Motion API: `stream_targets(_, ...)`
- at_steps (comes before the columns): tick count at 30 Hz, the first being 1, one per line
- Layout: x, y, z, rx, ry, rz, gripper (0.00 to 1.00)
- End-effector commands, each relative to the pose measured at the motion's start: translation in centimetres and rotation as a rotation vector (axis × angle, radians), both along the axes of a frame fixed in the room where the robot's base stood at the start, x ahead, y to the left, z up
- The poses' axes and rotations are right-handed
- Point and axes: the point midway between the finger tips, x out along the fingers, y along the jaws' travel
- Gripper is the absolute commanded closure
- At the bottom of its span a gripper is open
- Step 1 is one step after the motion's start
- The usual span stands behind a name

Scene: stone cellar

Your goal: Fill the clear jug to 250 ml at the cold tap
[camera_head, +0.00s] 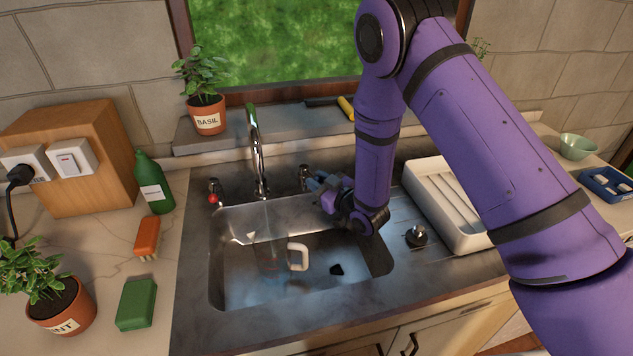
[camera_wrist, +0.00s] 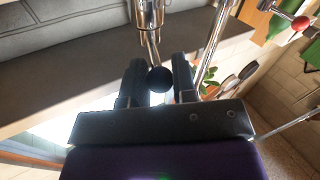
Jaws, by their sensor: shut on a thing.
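The clear jug (camera_head: 270,255) stands in the sink below the spout, its pale handle (camera_head: 299,257) facing right. Its fill level and graduation marks cannot be read from here. The chrome spout (camera_head: 257,150) arches over the sink; I cannot tell whether water runs from it. The right-hand tap (camera_head: 303,172) is behind the sink's rear edge, beside my gripper (camera_head: 318,183). In the wrist view my gripper (camera_wrist: 158,78) has its two dark fingers closed on either side of a dark round tap knob (camera_wrist: 160,80). The left-hand tap (camera_head: 214,187) has a red knob.
The sink (camera_head: 215,270) is otherwise mostly empty, with a small dark patch on its floor. A white dish rack (camera_head: 430,205) stands right of it. A green bottle (camera_head: 153,180), orange brush (camera_head: 147,235) and green sponge (camera_head: 136,304) are on the left counter. A basil pot (camera_head: 207,118) sits behind.

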Motion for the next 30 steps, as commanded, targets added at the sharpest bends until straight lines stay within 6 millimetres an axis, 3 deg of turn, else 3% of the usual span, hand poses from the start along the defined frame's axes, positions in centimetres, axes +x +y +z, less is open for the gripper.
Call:
stream_targets(4,0.0,0.0,0.0,-0.001,0.001,-0.001,1.00)
stream_targets(5,0.0,0.0,0.0,-0.001,0.001,-0.001,0.72)
stream_targets(8,0.0,0.0,0.0,-0.001,0.001,-0.001,0.49)
stream_targets(20,-0.5,-0.6,-0.1,-0.001,0.001,-0.002,0.49)
stream_targets(30,-4.9,-4.5,-0.1,-0.001,0.004,-0.003,0.49)
